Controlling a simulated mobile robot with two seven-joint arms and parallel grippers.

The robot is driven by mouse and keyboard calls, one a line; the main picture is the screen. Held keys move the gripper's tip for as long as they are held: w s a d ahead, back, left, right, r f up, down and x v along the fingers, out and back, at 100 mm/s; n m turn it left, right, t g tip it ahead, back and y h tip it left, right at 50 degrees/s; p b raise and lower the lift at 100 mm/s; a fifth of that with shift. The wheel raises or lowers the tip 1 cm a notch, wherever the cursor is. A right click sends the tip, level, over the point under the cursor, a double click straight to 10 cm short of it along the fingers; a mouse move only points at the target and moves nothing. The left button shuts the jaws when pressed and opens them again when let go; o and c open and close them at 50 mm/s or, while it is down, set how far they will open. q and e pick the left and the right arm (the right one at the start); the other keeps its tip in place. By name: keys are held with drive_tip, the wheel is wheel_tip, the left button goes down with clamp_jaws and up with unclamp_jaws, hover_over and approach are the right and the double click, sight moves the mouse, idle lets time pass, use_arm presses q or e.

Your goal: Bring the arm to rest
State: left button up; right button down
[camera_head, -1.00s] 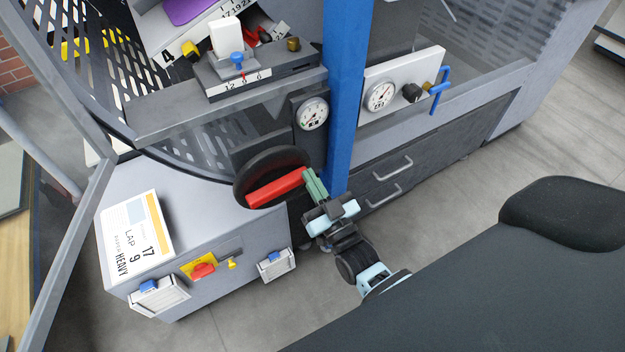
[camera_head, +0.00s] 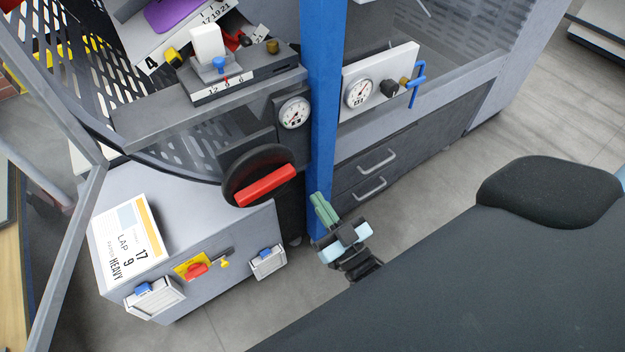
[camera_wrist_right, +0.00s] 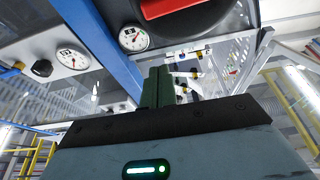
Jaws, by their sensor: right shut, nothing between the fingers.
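My right gripper (camera_head: 322,207) is in the head view near the foot of the blue post, with its green fingers together and nothing between them. Its fingers also show in the right wrist view (camera_wrist_right: 158,87), pointing up toward the machine. The black round wheel (camera_head: 232,184) with its red handle (camera_head: 265,186) is up and left of the gripper. A clear gap lies between the fingers and the red handle. My left gripper is in neither view.
The blue post (camera_head: 322,120) stands just behind my right gripper. Drawers with metal handles (camera_head: 371,188) are to its right. A grey cabinet (camera_head: 205,225) with a printed sheet (camera_head: 130,240) is at left. Open floor (camera_head: 420,215) lies right of the gripper.

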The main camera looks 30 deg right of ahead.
drive_tip(key=shift+s, duration=0.1)
idle(0.3)
